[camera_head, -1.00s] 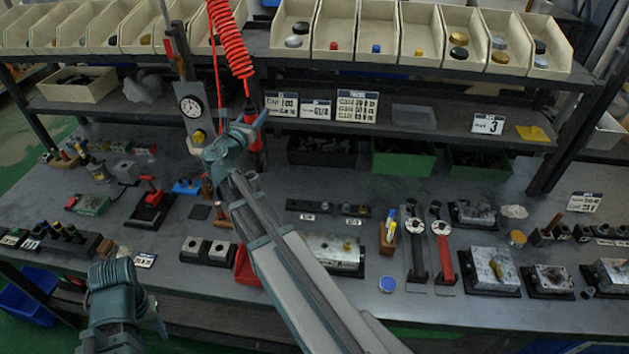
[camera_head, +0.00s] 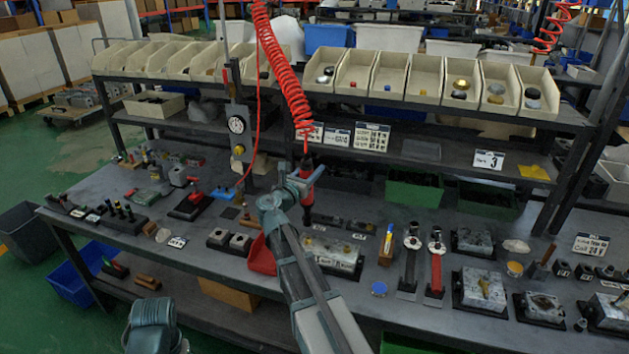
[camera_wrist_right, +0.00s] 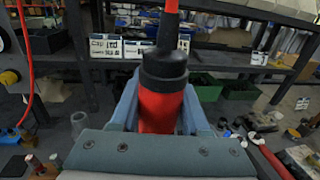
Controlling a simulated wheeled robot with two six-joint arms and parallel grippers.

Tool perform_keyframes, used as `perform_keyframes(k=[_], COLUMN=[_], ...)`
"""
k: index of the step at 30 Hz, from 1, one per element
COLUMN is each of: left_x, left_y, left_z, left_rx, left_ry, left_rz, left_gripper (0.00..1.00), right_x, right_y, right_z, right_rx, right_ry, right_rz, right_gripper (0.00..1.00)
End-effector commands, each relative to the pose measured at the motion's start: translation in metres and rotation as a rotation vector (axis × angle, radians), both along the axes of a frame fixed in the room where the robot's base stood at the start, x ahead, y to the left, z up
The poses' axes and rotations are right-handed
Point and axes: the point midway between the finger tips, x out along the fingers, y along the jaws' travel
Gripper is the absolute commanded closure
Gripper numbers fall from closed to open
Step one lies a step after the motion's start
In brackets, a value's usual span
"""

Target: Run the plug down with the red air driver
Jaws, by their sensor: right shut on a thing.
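The red air driver (camera_head: 309,183) hangs upright from a red coiled hose (camera_head: 283,66) in the head view. My right gripper (camera_head: 300,184) is shut around its red body; in the right wrist view the driver (camera_wrist_right: 161,109) stands between the two blue-grey fingers. The driver is above the bench, over a light metal block (camera_head: 330,252) on a dark base with a small yellow piece on it. The driver's lower tip is partly hidden, so I cannot tell the exact gap. My left arm shows at the bottom left, but its fingertips are out of view.
A row of cream bins (camera_head: 411,78) stands on the upper shelf. A gauge stand (camera_head: 239,128) is left of the driver. A red tray (camera_head: 262,256) lies beside the metal block. Two long-handled tools (camera_head: 435,262) and several valve blocks (camera_head: 484,288) fill the right bench.

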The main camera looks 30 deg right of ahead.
Motion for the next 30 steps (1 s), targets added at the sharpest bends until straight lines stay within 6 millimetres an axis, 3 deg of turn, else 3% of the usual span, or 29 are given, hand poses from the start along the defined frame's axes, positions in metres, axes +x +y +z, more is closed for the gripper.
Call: perform_keyframes(k=[2,17,30], left_x=[0.000,0.000,0.000], left_y=[0.000,0.000,0.000], left_z=[-0.016,-0.018,-0.051], left_rx=[0.000,0.000,0.000], left_ry=[0.000,0.000,0.000], left_rz=[0.000,0.000,0.000], left_gripper=[0.25,0.25,0.25], right_x=[0.007,0.008,0.008], right_y=[-0.005,-0.007,-0.006], right_z=[-0.015,-0.017,-0.050], right_rx=[-0.001,-0.001,-0.001], right_ry=[-0.001,-0.003,-0.003], right_rz=[0.000,0.001,0.001], right_gripper=[1.00,1.00,1.00])
